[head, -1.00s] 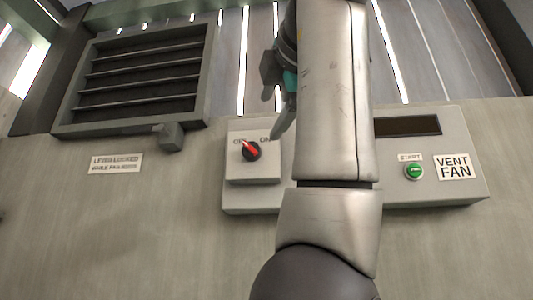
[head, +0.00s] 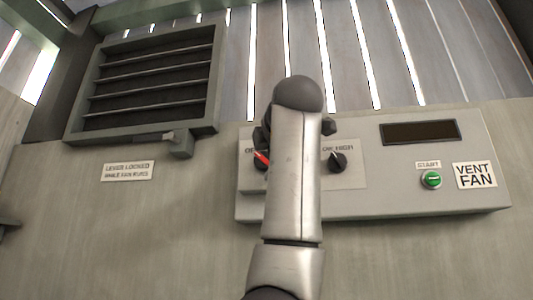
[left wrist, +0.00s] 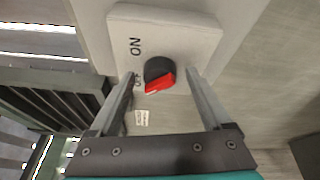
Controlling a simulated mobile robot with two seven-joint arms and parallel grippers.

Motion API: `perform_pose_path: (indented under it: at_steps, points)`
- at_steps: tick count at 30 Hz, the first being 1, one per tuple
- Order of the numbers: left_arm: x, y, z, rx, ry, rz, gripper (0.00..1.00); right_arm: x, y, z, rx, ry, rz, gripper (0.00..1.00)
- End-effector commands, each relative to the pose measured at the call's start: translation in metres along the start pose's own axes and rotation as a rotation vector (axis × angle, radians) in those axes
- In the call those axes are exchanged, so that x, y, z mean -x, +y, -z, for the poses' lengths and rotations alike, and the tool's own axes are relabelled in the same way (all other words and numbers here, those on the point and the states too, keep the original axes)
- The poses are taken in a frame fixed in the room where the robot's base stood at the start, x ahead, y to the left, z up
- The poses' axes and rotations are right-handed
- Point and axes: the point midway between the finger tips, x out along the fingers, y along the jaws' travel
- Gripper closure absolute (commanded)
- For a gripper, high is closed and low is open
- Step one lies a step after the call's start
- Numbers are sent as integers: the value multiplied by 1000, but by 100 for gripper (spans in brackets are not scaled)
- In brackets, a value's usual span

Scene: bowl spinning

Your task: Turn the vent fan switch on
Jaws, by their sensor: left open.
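The vent fan switch is a black rotary knob with a red pointer (left wrist: 160,75), on a raised pale plate (left wrist: 190,35) marked OFF and ON. In the head view the knob (head: 261,159) is partly hidden by my left arm, and its red pointer leans up-left toward OFF. My left gripper (left wrist: 161,73) is open, with one finger on each side of the knob. Gaps show between knob and fingers; I cannot tell the depth. In the head view it is mostly hidden behind my arm. My right gripper is not in view.
The grey control box (head: 420,195) also carries a LOW/HIGH knob (head: 338,162), a dark display (head: 419,132), a green START button (head: 431,180) and a VENT FAN label (head: 475,175). A louvred vent (head: 150,85) with a lever (head: 180,142) is at left.

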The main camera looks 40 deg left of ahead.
Motion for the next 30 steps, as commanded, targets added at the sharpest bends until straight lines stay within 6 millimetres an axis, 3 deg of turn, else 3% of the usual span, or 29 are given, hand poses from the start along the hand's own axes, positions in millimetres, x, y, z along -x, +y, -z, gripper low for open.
perform_pose_path:
  at_steps: [6, 27, 30]
  points:
    - [0, 0, 0, -1, 0, 0, 19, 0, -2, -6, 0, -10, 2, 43]
    - [0, 0, 0, -1, 0, 1, 97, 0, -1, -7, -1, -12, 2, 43]
    - [0, -1, 0, -1, 0, 1, 100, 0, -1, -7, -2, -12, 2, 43]
